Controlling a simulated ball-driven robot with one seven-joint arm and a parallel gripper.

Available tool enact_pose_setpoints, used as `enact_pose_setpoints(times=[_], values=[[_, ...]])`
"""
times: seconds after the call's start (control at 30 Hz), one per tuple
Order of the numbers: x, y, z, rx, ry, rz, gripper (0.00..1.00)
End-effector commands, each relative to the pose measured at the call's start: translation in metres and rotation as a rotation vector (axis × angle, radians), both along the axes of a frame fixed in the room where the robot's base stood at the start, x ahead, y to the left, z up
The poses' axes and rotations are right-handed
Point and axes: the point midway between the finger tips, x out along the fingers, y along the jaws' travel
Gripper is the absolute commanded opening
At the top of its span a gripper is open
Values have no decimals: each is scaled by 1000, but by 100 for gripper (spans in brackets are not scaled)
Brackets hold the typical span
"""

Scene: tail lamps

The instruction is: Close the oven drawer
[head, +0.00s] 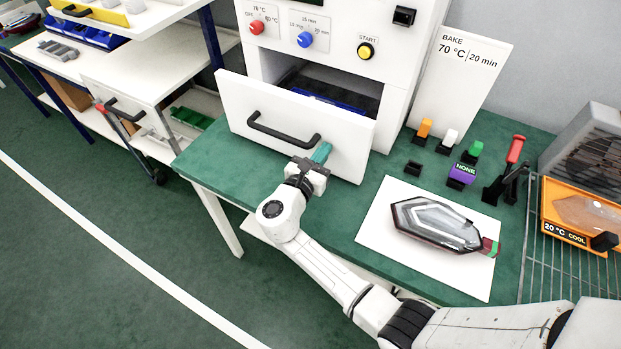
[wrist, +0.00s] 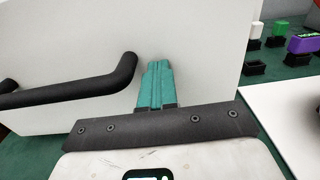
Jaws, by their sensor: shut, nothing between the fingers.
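The oven (head: 390,85) is a white box on a green bench. Its drawer (head: 345,157) has a white front with a black bar handle (head: 283,131), and it stands pulled out, with a dark opening and something blue behind the front. My gripper (head: 322,152) has teal fingers, shut and empty, just right of the handle's right end and close to the drawer front. In the wrist view the fingers (wrist: 155,78) point at the white front (wrist: 195,55), with the handle (wrist: 100,82) to their left. I cannot tell whether the fingertips touch the front.
A tail lamp (head: 437,224) lies on a white sheet (head: 379,236) to the right. Coloured blocks on black holders, a purple NONE block (head: 462,172) and a red-handled clamp (head: 515,149) stand behind it. An orange COOL tray (head: 551,213) is far right. A white bench stands left.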

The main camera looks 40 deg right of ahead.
Motion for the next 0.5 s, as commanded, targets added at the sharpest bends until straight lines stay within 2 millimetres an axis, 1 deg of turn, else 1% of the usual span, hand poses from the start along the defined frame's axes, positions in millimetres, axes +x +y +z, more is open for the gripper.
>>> enact_pose_setpoints(times=[0.03, 0.2, 0.3, 0.5], values=[[4, -17, -1, -1, -3, -7, 0], [18, -58, -2, -1, -4, -6, 0], [24, -79, -2, -1, -3, -6, 0], [35, -110, -2, -1, -1, -4, 0]])
